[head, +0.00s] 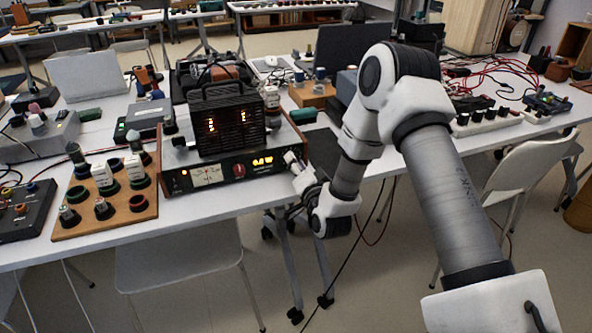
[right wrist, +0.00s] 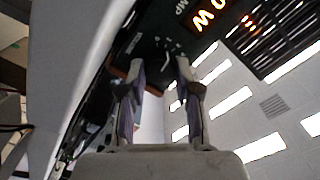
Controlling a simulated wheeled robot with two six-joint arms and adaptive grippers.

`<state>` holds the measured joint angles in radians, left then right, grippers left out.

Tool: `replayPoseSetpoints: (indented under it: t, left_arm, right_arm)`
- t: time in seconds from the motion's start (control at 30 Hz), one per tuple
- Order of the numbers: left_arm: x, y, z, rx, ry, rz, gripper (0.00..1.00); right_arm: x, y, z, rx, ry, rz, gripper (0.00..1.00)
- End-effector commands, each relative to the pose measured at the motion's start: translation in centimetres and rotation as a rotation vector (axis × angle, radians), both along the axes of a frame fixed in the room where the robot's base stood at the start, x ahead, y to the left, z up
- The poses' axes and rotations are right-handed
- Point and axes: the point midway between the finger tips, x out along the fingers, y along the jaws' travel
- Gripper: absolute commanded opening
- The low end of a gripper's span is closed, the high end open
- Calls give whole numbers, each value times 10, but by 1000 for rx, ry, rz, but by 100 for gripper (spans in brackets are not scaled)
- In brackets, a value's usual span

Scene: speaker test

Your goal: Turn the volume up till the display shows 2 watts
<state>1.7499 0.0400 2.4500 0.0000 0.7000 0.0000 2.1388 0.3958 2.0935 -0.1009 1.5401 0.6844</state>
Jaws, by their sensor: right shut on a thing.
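The amplifier (head: 220,172) is a dark box with wooden ends near the table's front edge. Its front has a white needle meter (head: 207,174), a red knob (head: 239,170) and a lit orange display (head: 262,161); the digits are too small to read surely. In the right wrist view part of the display, a "W" (right wrist: 203,18), shows. My right gripper (head: 291,158) is at the panel's right end, shut on the volume knob, which its fingers mostly hide. The fingers (right wrist: 158,70) also show in the right wrist view, against a panel with dial marks. My left gripper is out of view.
A dark laptop (head: 350,50) and red cables (head: 495,72) are farther back and right. A chair (head: 520,165) stands at right.

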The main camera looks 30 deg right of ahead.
Motion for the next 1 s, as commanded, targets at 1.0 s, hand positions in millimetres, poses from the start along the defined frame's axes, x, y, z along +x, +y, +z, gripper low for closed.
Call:
replayPoseSetpoints:
  t: [1.0]
  left_arm:
    - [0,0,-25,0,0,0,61]
  right_arm:
    - [0,-1,0,305,-75,-2,0]
